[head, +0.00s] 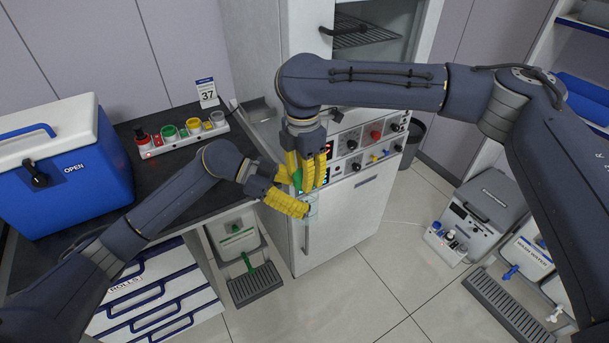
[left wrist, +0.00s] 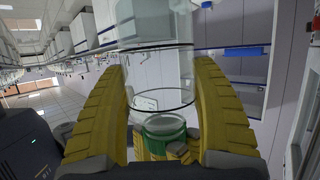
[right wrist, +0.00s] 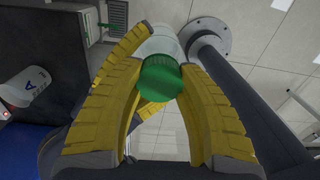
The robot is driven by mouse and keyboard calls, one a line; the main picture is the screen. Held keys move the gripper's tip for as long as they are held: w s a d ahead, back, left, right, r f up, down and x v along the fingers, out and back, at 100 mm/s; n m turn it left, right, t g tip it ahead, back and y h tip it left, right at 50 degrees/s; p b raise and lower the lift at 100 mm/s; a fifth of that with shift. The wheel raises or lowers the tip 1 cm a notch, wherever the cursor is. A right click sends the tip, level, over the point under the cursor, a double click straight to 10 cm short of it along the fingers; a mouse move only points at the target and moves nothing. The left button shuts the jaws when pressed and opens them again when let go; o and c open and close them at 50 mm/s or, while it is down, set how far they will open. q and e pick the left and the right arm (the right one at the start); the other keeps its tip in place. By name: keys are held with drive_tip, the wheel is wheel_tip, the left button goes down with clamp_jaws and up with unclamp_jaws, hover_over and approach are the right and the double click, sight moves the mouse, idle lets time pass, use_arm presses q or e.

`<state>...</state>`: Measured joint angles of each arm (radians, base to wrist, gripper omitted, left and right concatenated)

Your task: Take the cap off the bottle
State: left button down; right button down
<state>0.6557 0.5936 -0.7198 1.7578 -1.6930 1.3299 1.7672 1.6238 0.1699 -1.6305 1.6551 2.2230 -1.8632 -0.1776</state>
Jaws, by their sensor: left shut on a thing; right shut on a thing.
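The clear glass bottle (left wrist: 157,65) is between the yellow fingers of my left gripper (head: 290,202), and it also shows in the head view (head: 311,207). The green cap (right wrist: 160,82) is at the bottle's end, between the fingers of my right gripper (head: 306,182). The cap also shows in the head view (head: 298,180) and in the left wrist view (left wrist: 165,134). Both grippers are shut and close together, the right above the left. I cannot tell whether the cap is still seated on the neck.
A white cabinet with a knob panel (head: 366,141) stands right behind the grippers. Open floor (head: 360,290) lies at front right.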

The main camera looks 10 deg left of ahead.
drive_tip(key=n, duration=0.5)
drive_tip(key=shift+w, duration=0.15)
drive_tip(key=n, duration=0.9)
drive_tip(key=shift+w+n, duration=0.1)
drive_tip(key=shift+n, duration=0.3)
use_arm(q)
drive_tip(key=shift+s, duration=0.1)
use_arm(e)
drive_tip(key=n, duration=0.5)
drive_tip(key=shift+r+n, duration=0.1)
drive_tip(key=shift+n, duration=0.2)
use_arm(q)
drive_tip(key=shift+d, duration=0.1)
use_arm(e)
drive_tip(key=shift+r, duration=0.35)
drive_tip(key=shift+r, duration=0.5)
drive_tip(key=shift+a+r, duration=0.1)
drive_tip(key=shift+r, duration=0.15)
drive_tip(key=shift+r, duration=0.1)
